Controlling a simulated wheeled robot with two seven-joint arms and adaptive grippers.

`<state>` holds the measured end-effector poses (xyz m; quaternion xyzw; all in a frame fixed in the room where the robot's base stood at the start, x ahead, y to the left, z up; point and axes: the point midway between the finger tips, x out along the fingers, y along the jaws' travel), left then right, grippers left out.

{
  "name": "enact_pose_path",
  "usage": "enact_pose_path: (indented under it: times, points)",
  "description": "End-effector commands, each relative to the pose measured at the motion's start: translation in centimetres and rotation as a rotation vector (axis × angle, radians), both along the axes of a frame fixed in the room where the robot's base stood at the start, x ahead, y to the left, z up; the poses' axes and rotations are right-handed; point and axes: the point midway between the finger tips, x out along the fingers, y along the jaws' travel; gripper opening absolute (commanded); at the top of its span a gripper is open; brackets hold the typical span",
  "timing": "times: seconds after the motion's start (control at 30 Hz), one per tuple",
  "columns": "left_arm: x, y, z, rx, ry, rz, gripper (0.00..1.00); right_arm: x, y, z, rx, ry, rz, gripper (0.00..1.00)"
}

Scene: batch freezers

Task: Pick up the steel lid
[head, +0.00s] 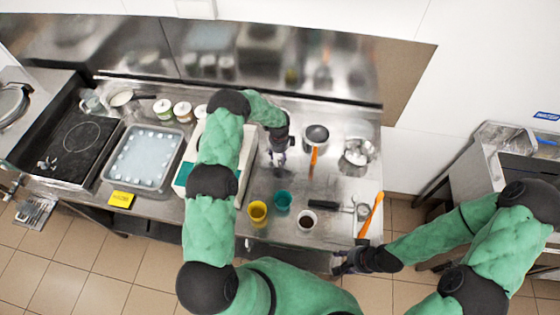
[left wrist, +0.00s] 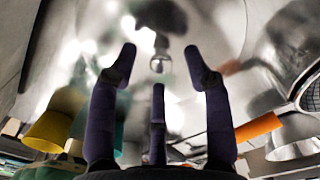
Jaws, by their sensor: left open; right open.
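My left gripper (head: 277,158) is open over the steel counter, between the white appliance and a steel pot. In the left wrist view its dark fingers (left wrist: 160,70) are spread and empty. A small shiny knob (left wrist: 159,62), seemingly that of the steel lid, shows beyond and between the fingertips, apart from them. The lid's rim is hard to tell from the reflective steel around it. In the head view the lid is mostly hidden by my gripper. My right gripper (head: 345,262) is open and empty at the counter's front right edge.
A steel pot (head: 316,136) with an orange-handled tool and a steel bowl (head: 358,152) stand to the right. Yellow (head: 258,212), teal (head: 283,200) and white (head: 307,219) cups stand in front. The white appliance (head: 187,172) and a tray (head: 145,157) are left.

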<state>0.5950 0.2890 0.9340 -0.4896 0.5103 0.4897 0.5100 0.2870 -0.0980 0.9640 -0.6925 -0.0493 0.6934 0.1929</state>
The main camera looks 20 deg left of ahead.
Motion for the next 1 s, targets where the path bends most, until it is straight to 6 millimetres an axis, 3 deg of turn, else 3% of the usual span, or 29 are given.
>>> enact_pose_path:
  times: [0.2,0.43,0.47,0.63,1.0]
  points:
    - [0.0,0.0,-1.7,0.000,0.000,-0.001,0.50,0.0,0.0,0.3,0.000,0.000,0.000,0.46]
    - [0.0,0.0,-1.8,0.000,-0.001,-0.001,0.50,0.0,0.0,0.3,0.000,0.000,0.000,0.46]
    - [0.0,0.0,-1.8,0.000,0.000,0.000,0.47,0.0,0.0,0.3,0.000,0.000,0.000,0.46]
    - [0.0,0.0,-1.8,0.000,0.000,0.000,0.00,0.0,0.0,0.3,0.000,0.000,0.000,0.46]
    - [0.0,0.0,-1.7,0.000,-0.001,0.000,0.00,0.0,0.0,0.3,0.000,0.000,0.000,0.46]
